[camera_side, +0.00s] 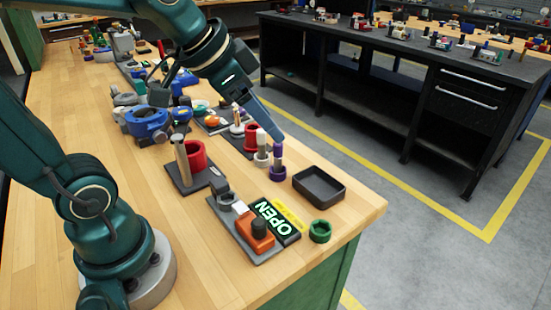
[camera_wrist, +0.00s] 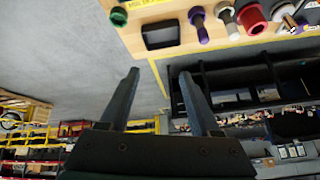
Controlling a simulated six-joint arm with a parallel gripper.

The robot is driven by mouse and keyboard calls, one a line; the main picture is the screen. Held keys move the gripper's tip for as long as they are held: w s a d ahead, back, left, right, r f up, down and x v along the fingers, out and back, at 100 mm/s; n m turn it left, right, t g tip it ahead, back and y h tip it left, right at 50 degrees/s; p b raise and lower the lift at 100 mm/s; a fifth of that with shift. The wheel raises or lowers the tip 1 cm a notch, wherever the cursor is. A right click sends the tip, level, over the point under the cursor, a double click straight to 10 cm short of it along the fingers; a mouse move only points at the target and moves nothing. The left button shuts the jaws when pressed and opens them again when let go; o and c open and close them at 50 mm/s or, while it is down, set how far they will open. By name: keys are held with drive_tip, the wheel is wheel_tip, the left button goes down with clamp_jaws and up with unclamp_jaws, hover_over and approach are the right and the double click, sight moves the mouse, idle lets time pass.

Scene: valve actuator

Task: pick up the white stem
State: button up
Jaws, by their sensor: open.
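The white stem (camera_side: 261,146) stands upright on the bench in the side view, a pale rod with a white collar low down. It also shows near the top edge of the wrist view (camera_wrist: 227,17), right of the purple stem. The purple stem (camera_side: 277,168) stands close beside it on the right. My gripper (camera_side: 279,136) reaches down from the upper left, its tips near the tops of the two stems. In the wrist view my gripper (camera_wrist: 159,74) has its fingers wide apart with nothing between them. The side view does not show the exact gap to the white stem.
A black tray (camera_side: 319,187), a green ring (camera_side: 320,232) and a lit OPEN sign (camera_side: 272,218) lie toward the front. A red cup (camera_side: 192,157) with a pale rod beside it stands left, and another red cup (camera_side: 253,138) stands behind the stems. The bench's right edge is near.

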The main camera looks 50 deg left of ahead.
sight(258, 132)
drive_tip(key=w+a+f+n, duration=0.1)
drive_tip(key=w+a+f, duration=0.1)
drive_tip(key=a, duration=0.3)
drive_tip(key=w+a+f+n+g, duration=0.1)
drive_tip(key=w+a+f, duration=0.2)
drive_tip(key=a+f, duration=0.2)
drive_tip(key=w+a+f+n+g, duration=0.1)
drive_tip(key=w+a+f, duration=0.2)
drive_tip(key=a, duration=0.2)
drive_tip(key=shift+a+f, duration=0.1)
drive_tip(key=shift+f, duration=0.15)
drive_tip(key=shift+a+f, duration=0.2)
drive_tip(key=shift+f, duration=0.15)
drive_tip(key=shift+x, duration=2.3)
drive_tip(key=shift+s+a, duration=0.1)
clamp_jaws()
